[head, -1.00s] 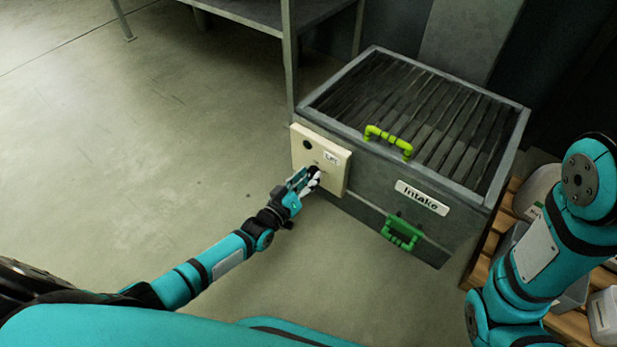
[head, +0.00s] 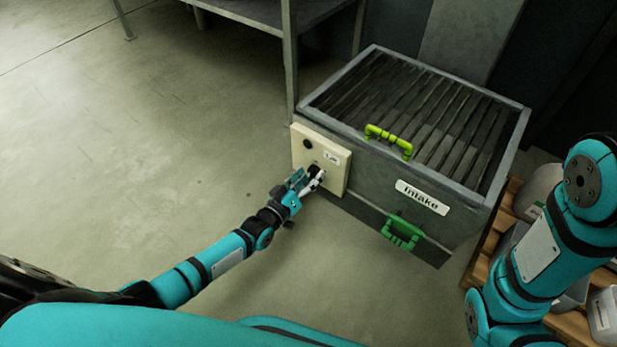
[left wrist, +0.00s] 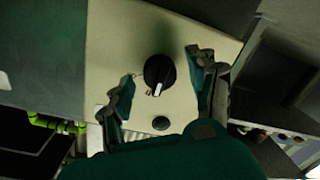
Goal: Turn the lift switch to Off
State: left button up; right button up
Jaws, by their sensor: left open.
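The lift switch is a black round knob (left wrist: 159,72) with a white pointer mark, on a cream panel (head: 337,180) with a small "Lift" label (head: 331,157). The panel is on the front left of the grey intake box (head: 365,197). My left gripper (head: 314,174) is at the panel, over the lower part of its face. In the left wrist view the gripper (left wrist: 160,66) is open, with one finger on each side of the knob and gaps between. The switch position words are too small to read. My right gripper is out of view.
The box has a slatted top, a yellow-green handle (head: 388,141), an "Intake" label (head: 422,197) and a green handle (head: 401,232). A grey metal table (head: 290,60) stands behind. A wooden rack (head: 482,252) with containers is at right. The floor at left is clear.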

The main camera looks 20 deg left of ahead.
pick_arm(q)
jog(key=v, duration=1.2)
